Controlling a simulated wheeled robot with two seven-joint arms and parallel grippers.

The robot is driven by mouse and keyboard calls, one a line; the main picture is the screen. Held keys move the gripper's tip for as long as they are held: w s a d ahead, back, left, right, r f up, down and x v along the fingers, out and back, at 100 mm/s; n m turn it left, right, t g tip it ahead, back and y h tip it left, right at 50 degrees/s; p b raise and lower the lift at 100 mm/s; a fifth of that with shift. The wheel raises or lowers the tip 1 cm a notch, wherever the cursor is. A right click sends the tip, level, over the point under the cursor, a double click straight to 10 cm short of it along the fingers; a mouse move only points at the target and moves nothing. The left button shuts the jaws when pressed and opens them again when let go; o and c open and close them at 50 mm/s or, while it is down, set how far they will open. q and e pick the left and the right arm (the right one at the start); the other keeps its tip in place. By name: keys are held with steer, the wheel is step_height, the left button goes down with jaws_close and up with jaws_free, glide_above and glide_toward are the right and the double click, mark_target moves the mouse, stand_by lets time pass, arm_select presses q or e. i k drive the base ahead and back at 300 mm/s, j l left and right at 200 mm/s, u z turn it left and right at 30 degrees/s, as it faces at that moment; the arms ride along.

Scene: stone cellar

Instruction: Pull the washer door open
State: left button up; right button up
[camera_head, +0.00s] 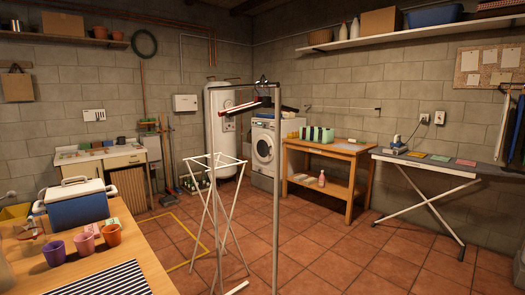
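The white washer (259,172) stands against the back wall, right of the tall water heater. Its round dark door (264,147) is on the front face and looks shut. A thin upright pole (276,220) stands in front and crosses the right part of the washer. The door's handle is too small to make out. Neither of my grippers shows in the head view.
A folding drying rack (213,200) stands on the tiled floor before the washer. A wooden table (328,150) is right of the washer, with an ironing board (435,166) farther right. A wooden worktop (150,268) fills the near left. Tiled floor between is mostly open.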

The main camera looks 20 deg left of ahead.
mark_target(264, 149)
steer(key=i+j+z, duration=0.1)
steer(key=i, duration=0.45)
steer(key=i+j+z, duration=0.1)
steer(key=i, duration=0.45)
steer(key=i+l+z, duration=0.15)
steer(key=i+z, duration=0.2)
steer(key=i, duration=0.6)
steer(key=i+j+z, duration=0.15)
steer(key=i+z, duration=0.15)
steer(key=i, duration=0.65)
steer(key=i+u, duration=0.5)
steer(key=i, duration=0.15)
steer(key=i+l+u, duration=0.25)
steer(key=i+u, duration=0.25)
steer(key=i+j+u, duration=0.15)
steer(key=i+u, duration=0.6)
steer(key=u, duration=0.2)
steer(key=i+u, duration=0.75)
steer(key=i, duration=1.15)
steer(key=i+z, duration=0.25)
steer(key=i, duration=0.25)
steer(key=i+z, duration=0.25)
steer(key=i, duration=0.25)
steer(key=i+j+z, duration=0.25)
steer(key=i, duration=0.25)
steer(key=i+j+z, duration=0.25)
steer(key=i, duration=0.2)
steer(key=l, duration=0.1)
